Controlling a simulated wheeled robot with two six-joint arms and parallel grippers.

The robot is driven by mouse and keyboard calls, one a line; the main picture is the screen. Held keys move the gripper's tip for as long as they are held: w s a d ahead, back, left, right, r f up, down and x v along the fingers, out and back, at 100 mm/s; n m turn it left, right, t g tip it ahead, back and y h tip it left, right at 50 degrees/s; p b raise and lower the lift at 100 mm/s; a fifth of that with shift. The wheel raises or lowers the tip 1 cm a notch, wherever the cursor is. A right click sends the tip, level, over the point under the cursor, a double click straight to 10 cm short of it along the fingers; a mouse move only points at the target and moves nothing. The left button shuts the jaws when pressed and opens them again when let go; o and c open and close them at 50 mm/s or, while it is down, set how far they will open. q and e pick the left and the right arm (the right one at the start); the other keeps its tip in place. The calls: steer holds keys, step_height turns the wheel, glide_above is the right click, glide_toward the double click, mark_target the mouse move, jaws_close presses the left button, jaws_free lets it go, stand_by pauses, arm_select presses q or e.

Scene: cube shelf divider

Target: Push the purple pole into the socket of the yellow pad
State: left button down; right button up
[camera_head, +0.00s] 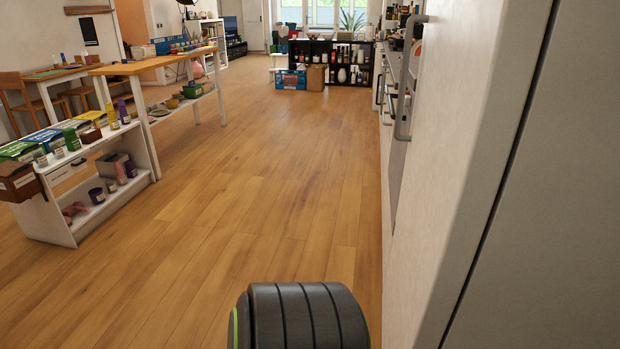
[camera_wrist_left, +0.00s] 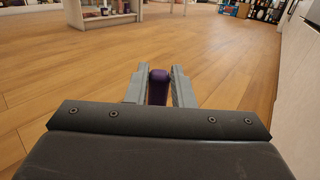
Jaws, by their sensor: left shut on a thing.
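The purple pole (camera_wrist_left: 158,86) stands between the two grey fingers of my left gripper (camera_wrist_left: 159,74) in the left wrist view. The fingers are shut on it, and its rounded end shows between them. Its other end is hidden behind the dark gripper body. I cannot make out the yellow pad or its socket in either view. In the head view neither gripper shows, only a black ribbed part of my own arm at the bottom.
A low white shelf (camera_head: 146,160) with boxes and jars stands at the left. A wooden-topped table (camera_head: 150,64) is behind it. A pale cabinet side (camera_head: 445,150) fills the right. A dark shelf (camera_head: 345,62) stands far back. The wooden floor (camera_head: 270,180) between is clear.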

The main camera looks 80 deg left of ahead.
arm_select(q)
steer(key=shift+f+b, duration=0.45)
steer(key=shift+f, duration=0.15)
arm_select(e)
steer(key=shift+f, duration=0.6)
arm_select(q)
steer(key=c, duration=1.2)
jaws_free()
steer(key=shift+o, duration=0.2)
steer(key=shift+d, duration=0.1)
steer(key=v, duration=0.4)
steer(key=shift+w+d, duration=0.15)
steer(key=shift+d, duration=0.2)
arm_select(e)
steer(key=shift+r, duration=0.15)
arm_select(q)
steer(key=v, duration=0.7)
steer(key=shift+d, duration=0.3)
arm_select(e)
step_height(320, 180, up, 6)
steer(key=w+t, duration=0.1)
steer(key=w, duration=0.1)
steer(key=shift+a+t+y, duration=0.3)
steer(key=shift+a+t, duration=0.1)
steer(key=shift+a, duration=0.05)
